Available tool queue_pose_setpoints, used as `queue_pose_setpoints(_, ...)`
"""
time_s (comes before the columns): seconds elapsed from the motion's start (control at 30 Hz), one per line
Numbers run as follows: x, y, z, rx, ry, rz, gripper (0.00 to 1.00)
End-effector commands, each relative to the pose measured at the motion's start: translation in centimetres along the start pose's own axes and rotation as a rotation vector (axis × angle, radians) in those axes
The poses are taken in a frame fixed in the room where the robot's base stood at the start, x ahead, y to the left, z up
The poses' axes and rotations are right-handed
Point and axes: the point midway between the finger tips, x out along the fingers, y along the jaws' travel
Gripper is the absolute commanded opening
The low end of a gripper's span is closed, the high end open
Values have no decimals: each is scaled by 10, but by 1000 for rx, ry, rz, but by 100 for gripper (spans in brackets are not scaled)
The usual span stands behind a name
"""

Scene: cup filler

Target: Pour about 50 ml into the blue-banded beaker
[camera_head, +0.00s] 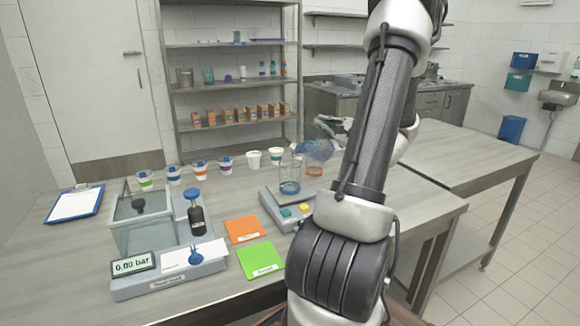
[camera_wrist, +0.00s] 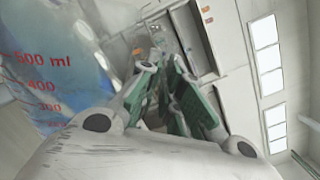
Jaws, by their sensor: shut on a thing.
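The blue-banded beaker (camera_head: 290,187) is clear glass and stands upright on a grey scale-like device (camera_head: 268,203). I cannot tell its band from any liquid low inside it. A clear jug (camera_head: 316,150) with blue liquid is tilted above and to the right of the beaker, its left end near the beaker's top. In the wrist view the jug (camera_wrist: 52,75) fills the left side, with red marks from 300 to 500 ml. My gripper (camera_wrist: 178,85) is shut on the jug; its grip point is partly hidden. No falling stream is clear.
An orange-banded beaker (camera_head: 314,171) stands just right of the scale. Several small cups (camera_head: 199,169) line the back of the table.

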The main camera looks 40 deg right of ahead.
Motion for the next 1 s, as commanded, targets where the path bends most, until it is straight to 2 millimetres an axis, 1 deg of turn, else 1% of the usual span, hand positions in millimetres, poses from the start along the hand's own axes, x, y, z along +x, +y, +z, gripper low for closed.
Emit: queue_pose_setpoints(1.0,0,-2,5,-32,-3,1,0)
